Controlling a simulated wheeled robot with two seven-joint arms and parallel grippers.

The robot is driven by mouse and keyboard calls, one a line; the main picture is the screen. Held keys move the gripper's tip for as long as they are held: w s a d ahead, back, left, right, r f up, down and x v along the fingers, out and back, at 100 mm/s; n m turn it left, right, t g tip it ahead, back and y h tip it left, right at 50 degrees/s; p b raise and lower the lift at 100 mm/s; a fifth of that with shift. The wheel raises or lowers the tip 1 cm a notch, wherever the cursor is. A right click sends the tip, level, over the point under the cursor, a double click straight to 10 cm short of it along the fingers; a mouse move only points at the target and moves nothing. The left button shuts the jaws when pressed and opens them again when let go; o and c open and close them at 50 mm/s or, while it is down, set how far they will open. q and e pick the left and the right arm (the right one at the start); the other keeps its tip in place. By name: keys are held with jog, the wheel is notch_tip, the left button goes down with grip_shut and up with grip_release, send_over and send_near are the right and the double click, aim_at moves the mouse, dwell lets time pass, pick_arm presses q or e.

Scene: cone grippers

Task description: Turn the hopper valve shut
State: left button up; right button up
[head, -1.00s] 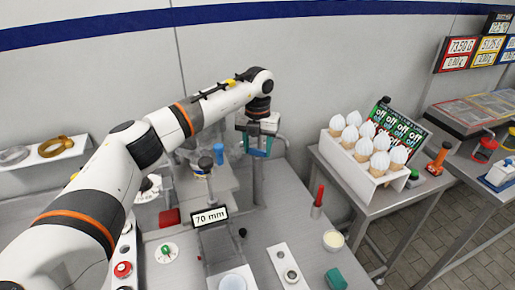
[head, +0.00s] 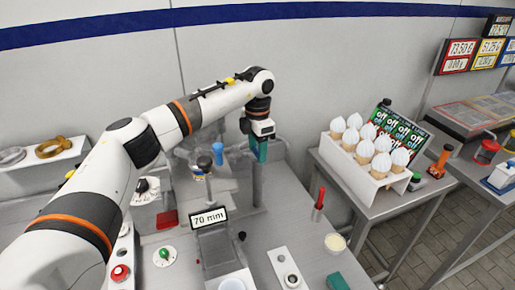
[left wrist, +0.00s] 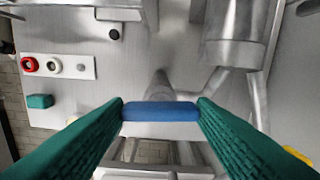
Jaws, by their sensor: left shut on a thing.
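My left gripper (head: 262,150) comes down from above at the back of the steel bench, with green fingers nearly in line in the head view. In the left wrist view the gripper (left wrist: 160,108) is shut on a blue bar (left wrist: 160,112), which I take for the hopper valve's handle. The bar lies straight across between the fingertips. In the head view the fingers hide the bar. A steel vessel (left wrist: 235,30) with pipes, probably part of the hopper, shows in the left wrist view. My right gripper is not in view.
A "70 mm" display (head: 209,218) stands in front of the gripper. A red-handled tool (head: 319,198), a cream-filled cup (head: 335,243) and a green block (head: 337,281) are on the bench. A white cone rack (head: 357,170) stands at right.

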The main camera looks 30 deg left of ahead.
pick_arm(q)
jog(key=shift+w+r+m, duration=0.1)
jog(key=shift+r+m, duration=0.05)
jog(key=shift+m, duration=0.45)
jog(key=o, duration=1)
jog(key=shift+r+b, duration=1.55)
jog(key=shift+r, duration=4.4)
jog(key=shift+f, duration=0.1)
